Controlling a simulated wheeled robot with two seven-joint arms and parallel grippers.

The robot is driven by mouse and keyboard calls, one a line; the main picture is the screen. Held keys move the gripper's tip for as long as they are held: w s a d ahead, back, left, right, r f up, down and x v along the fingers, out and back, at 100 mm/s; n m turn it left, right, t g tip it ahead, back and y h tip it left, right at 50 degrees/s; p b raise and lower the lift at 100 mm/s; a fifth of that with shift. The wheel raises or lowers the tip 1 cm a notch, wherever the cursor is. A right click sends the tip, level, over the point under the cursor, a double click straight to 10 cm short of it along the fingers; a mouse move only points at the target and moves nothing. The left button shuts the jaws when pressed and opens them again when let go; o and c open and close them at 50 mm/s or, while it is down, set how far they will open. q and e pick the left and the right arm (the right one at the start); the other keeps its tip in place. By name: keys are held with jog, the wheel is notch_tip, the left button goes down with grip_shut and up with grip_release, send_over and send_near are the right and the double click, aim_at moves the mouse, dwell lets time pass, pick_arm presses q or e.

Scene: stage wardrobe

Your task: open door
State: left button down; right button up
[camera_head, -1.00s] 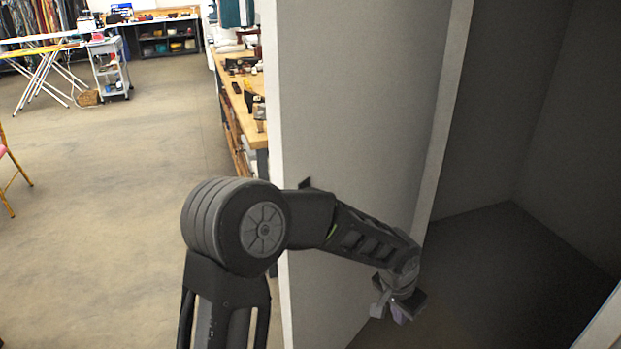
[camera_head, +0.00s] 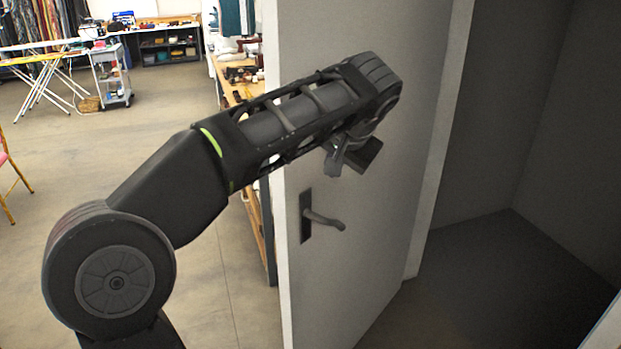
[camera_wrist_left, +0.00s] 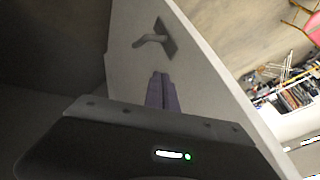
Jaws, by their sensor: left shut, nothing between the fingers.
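The grey door (camera_head: 375,215) stands open, its free edge towards the left and a dark doorway to its right. Its dark lever handle (camera_head: 326,220) sits on a plate near the free edge. My left gripper (camera_head: 346,160) is in front of the door face, above the handle and apart from it. In the left wrist view the shut fingers (camera_wrist_left: 161,88) are empty, and the handle (camera_wrist_left: 152,41) shows beyond their tips, with the door (camera_wrist_left: 205,75) around it. My right gripper is in no view.
Behind the door's free edge is a wooden workbench (camera_head: 232,92) with tools. A white trolley (camera_head: 111,76) and an ironing board (camera_head: 40,57) stand far left. The dark space behind the doorway (camera_head: 490,270) looks empty.

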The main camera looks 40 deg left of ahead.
aim_at(307, 185)
pick_arm(q)
jog(key=p+x, duration=0.1)
jog(key=x, duration=0.9)
jog(key=shift+a+r, duration=0.1)
jog(key=shift+a, duration=0.05)
jog(key=a+p, duration=0.1)
jog(key=a, duration=0.1)
jog(key=shift+a+r, duration=0.15)
jog(key=shift+a, duration=0.1)
jog(key=shift+a+p, duration=0.35)
jog(key=shift+a, duration=0.2)
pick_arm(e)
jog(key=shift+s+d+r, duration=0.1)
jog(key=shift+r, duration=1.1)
pick_arm(q)
jog(key=shift+a, duration=0.1)
